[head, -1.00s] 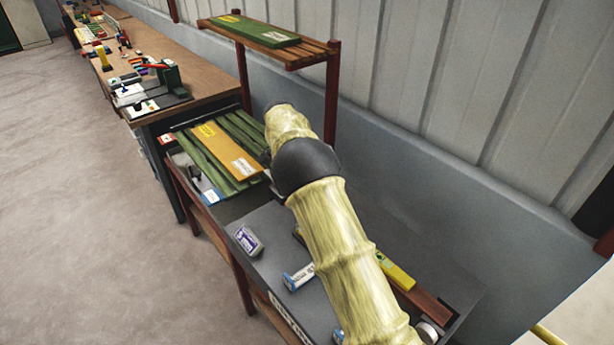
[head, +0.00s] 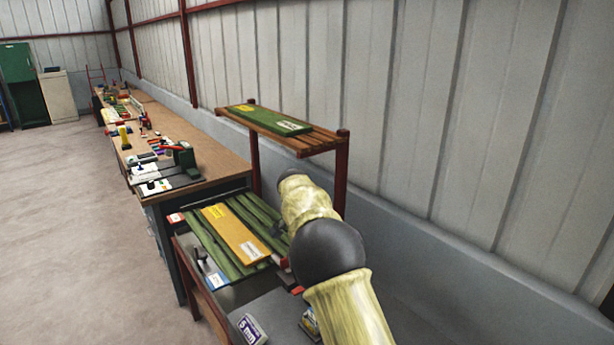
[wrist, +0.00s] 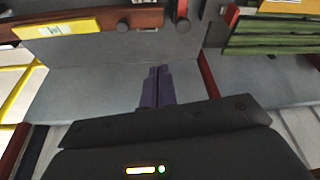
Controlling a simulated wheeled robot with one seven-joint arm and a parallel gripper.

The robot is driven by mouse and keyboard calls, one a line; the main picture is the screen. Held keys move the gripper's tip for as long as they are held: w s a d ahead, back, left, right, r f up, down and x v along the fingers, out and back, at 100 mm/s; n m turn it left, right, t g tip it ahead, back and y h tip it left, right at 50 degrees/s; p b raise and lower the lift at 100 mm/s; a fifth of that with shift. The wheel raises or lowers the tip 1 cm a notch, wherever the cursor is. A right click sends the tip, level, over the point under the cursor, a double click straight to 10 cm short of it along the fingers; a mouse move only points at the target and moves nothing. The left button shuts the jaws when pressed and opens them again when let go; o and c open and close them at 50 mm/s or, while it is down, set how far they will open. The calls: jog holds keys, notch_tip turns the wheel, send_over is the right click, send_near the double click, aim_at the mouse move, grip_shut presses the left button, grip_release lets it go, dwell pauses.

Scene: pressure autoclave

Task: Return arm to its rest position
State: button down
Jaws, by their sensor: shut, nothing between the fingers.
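My arm, in a yellowish cover with a dark joint, reaches up through the lower right of the head view. My gripper (wrist: 157,88) shows in the wrist view with its two dark purple fingers pressed together and nothing between them. It is over a bare grey bench surface (wrist: 95,80). In the head view the gripper is hidden or too unclear to make out.
Green slats with an orange board (head: 236,234) lie on the bench left of my arm. A raised wooden shelf (head: 310,141) with a green board (head: 268,120) stands behind it. A cluttered wooden workbench (head: 205,150) runs back. Floor at left (head: 60,230) is clear.

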jog(key=s+d+n+y, duration=0.2)
jog(key=s+d+n, duration=0.1)
jog(key=s+d, duration=0.8)
jog(key=s+d+f+n, duration=0.1)
jog(key=s+f+n, duration=0.1)
jog(key=s, duration=1)
jog(key=s+d+f+n, duration=0.2)
jog(key=s+n, duration=0.1)
jog(key=s, duration=0.8)
jog(key=shift+s+d+f, duration=0.15)
jog(key=shift+s, duration=0.2)
